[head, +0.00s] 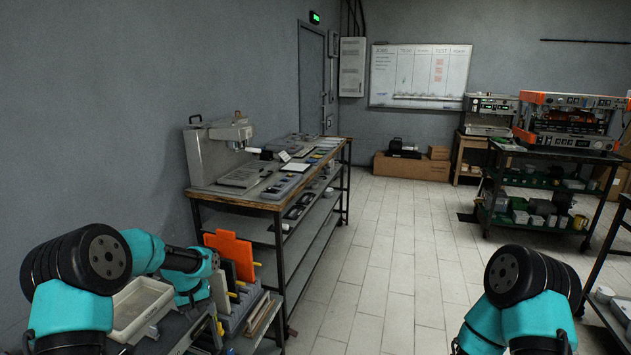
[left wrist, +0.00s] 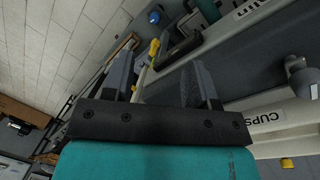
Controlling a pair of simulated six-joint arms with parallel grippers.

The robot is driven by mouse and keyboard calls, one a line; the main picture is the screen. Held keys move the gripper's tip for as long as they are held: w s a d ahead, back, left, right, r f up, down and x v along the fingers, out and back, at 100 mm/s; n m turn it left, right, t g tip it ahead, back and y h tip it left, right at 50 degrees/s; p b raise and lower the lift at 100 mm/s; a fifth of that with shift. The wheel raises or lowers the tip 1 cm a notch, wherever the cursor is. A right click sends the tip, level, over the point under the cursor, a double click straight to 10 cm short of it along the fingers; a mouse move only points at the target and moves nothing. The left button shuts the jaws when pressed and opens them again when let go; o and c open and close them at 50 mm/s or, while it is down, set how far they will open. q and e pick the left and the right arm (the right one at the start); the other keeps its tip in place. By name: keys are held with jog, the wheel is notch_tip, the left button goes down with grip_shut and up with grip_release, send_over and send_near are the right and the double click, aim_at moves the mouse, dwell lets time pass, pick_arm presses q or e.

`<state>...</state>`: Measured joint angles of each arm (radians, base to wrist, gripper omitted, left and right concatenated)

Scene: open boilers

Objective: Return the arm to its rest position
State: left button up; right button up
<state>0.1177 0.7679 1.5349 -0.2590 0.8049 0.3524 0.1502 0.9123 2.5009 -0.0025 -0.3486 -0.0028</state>
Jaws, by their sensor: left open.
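My left arm (head: 185,261) reaches in from the left in the head view, bent over the near-left bench beside a pale tray. Its gripper is hard to make out there. In the left wrist view my left gripper (left wrist: 160,70) is open, its two dark fingers apart. A pale bar with a yellow end (left wrist: 154,46) shows between and beyond the fingers; I cannot tell how near it is. No thing is visibly held. My right arm (head: 525,290) is at the lower right of the head view, and its gripper is out of the picture.
A pale empty tray (head: 141,308) and a rack with an orange panel (head: 232,253) and yellow-tipped items stand close to my left arm. A workbench (head: 262,200) with a grey machine (head: 218,150) lies beyond. The tiled floor (head: 390,260) between the arms is clear.

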pick_arm(q)
jog(key=s+d+f+m+h, duration=0.1)
jog(key=s+d+f, duration=0.4)
jog(key=s+f, duration=0.3)
jog(key=s+d+f+h, duration=0.1)
jog(key=s+d+f, duration=0.3)
jog(key=s+f, duration=0.3)
jog(key=s+d+f, duration=0.2)
jog(key=s, duration=0.7)
jog(key=s+d+f, duration=0.1)
jog(key=s+d, duration=0.1)
jog(key=s, duration=0.6)
jog(key=shift+s+f+m, duration=0.3)
jog(key=shift+s+f, duration=0.1)
